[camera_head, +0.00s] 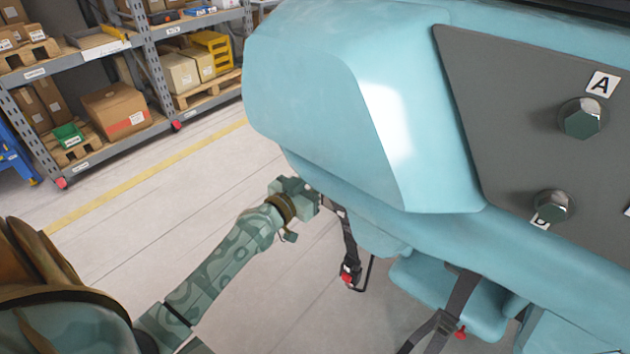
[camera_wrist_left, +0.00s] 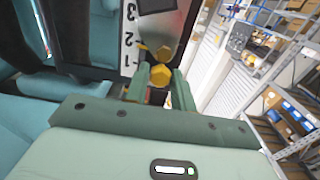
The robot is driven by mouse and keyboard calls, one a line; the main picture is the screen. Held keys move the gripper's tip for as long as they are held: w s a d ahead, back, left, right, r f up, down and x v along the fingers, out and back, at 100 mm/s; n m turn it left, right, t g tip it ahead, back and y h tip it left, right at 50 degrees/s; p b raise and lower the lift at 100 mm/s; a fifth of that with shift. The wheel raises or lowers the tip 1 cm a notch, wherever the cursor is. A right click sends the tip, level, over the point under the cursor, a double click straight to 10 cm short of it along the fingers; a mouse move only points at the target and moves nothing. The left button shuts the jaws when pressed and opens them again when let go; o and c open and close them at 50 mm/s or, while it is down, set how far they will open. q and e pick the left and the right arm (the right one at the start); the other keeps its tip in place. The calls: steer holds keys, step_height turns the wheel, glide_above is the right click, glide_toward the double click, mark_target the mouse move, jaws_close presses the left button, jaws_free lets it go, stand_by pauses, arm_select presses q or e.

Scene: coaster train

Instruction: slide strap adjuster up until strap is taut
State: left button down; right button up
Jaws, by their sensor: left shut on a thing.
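My left gripper (camera_head: 306,197) is at the underside of the light-blue seat body, beside the top of a dark hanging strap (camera_head: 349,243). In the left wrist view its two green fingers (camera_wrist_left: 161,84) are closed around a yellow faceted piece (camera_wrist_left: 160,74), which looks like the strap adjuster. The grip itself is partly hidden. A white scale with numbers 1, 2 and 3 (camera_wrist_left: 130,40) runs beside the fingers. The strap in the head view ends in a red-buttoned buckle (camera_head: 347,278). I cannot tell how taut it is. My right gripper is not in view.
The light-blue seat body (camera_head: 300,80) fills the upper right, with a grey panel (camera_head: 520,120) carrying bolts. Another dark strap (camera_head: 455,305) hangs at lower right. Shelves with boxes (camera_head: 115,108) stand at upper left. The floor (camera_head: 150,230) around the left arm looks clear.

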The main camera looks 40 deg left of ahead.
arm_select(q)
steer(key=c, duration=1.2)
jaws_free()
steer(key=shift+f, duration=0.1)
steer(key=shift+s, duration=0.1)
steer(key=s, duration=0.5)
steer(key=s+a, duration=0.1)
steer(key=s, duration=1)
steer(key=shift+a+p, duration=0.15)
steer(key=shift+p, duration=0.25)
